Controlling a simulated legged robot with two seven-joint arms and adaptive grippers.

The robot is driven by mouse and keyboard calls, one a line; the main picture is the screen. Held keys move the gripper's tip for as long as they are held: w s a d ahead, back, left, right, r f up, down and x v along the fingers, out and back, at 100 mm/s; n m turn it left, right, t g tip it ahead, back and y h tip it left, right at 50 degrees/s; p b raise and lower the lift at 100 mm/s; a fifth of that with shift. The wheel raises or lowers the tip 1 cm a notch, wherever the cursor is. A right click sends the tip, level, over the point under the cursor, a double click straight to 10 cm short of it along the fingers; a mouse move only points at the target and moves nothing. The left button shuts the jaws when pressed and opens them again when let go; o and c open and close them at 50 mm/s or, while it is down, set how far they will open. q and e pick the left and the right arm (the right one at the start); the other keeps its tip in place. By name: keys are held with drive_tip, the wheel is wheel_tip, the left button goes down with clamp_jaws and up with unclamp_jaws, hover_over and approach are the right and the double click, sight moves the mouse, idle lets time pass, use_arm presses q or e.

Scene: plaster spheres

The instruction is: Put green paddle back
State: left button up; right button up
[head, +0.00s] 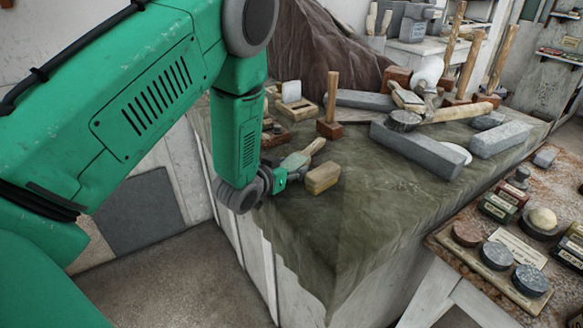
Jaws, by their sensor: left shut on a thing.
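The green paddle (296,162) has a dull green head and a pale wooden handle that points up and to the right. It is over the near left part of the cloth-covered table (350,230). My left gripper (281,178) is at the head end of the paddle and shut on it. The fingertips are small and partly hidden by the wrist, so the exact grip does not show. I cannot tell whether the paddle touches the cloth. My right gripper is not in view.
A wooden block (323,177) lies just right of the gripper. A wooden mallet (330,107) stands behind the paddle. Grey stone bars (417,149) lie farther right. The table's front corner is bare. A lower bench (470,262) with tins and discs is at the right.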

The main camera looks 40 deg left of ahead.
use_arm(q)
drive_tip(key=o, duration=1.4)
drive_tip(key=shift+s+f, duration=0.1)
drive_tip(key=shift+f, duration=0.1)
drive_tip(key=shift+o, duration=0.7)
drive_tip(key=shift+f, duration=0.1)
drive_tip(key=shift+s+r, duration=0.15)
drive_tip(key=shift+r, duration=0.05)
drive_tip(key=v, duration=1.1)
drive_tip(key=shift+s+r, duration=0.2)
drive_tip(key=shift+r, duration=0.1)
drive_tip(key=shift+s, duration=0.1)
